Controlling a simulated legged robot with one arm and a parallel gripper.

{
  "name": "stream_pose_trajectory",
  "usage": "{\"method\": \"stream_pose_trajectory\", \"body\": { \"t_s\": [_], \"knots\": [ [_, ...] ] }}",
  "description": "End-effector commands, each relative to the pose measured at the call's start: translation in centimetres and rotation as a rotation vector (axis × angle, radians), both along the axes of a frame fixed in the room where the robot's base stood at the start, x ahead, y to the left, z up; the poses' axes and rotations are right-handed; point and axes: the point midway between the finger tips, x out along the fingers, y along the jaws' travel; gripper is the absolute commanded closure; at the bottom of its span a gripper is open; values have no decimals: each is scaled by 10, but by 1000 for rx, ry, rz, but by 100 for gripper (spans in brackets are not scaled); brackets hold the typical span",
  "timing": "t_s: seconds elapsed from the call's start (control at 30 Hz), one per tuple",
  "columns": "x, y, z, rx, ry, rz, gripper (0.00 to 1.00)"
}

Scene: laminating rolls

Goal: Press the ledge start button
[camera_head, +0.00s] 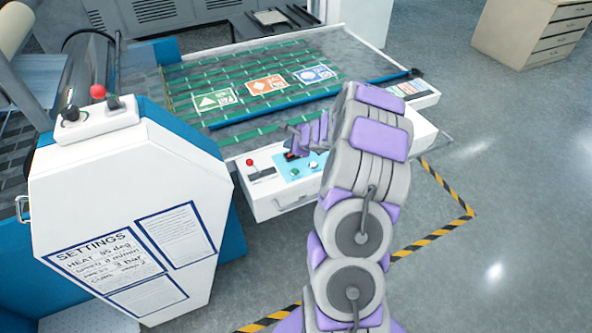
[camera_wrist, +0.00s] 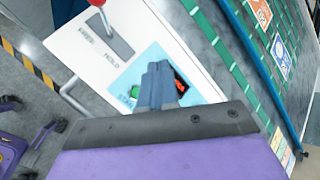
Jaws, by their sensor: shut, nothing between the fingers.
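The ledge (camera_head: 262,203) is a white box front at the edge of the laminating table, with a light blue panel (camera_head: 285,166) on top. In the wrist view the blue panel (camera_wrist: 150,62) carries a green start button (camera_wrist: 135,91) beside green lettering, and a dark display with red-orange marks (camera_wrist: 181,81). My gripper (camera_wrist: 158,68) is shut and empty. Its dark fingers are in front of the panel between button and display, hiding part of it. Contact cannot be told. In the head view my gripper (camera_head: 309,134) is over the ledge's back part.
A red-knobbed lever (camera_head: 250,163) stands left of the blue panel; its plate (camera_wrist: 108,34) reads FREE and HOLD. A white settings cabinet (camera_head: 130,190) with another red knob (camera_head: 98,92) stands at left. The patterned sheet (camera_head: 262,90) lies behind.

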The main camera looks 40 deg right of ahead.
Motion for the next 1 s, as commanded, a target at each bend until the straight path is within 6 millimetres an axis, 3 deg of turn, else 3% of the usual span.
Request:
{"method": "stream_pose_trajectory", "body": {
  "t_s": [0.13, 0.67, 1.0],
  "knots": [
    [-8, -20, -14, 15, 15, -84, 100],
    [-9, -30, -22, 23, 18, -99, 100],
    [-9, -23, -51, 18, 20, -98, 100]
  ]
}}
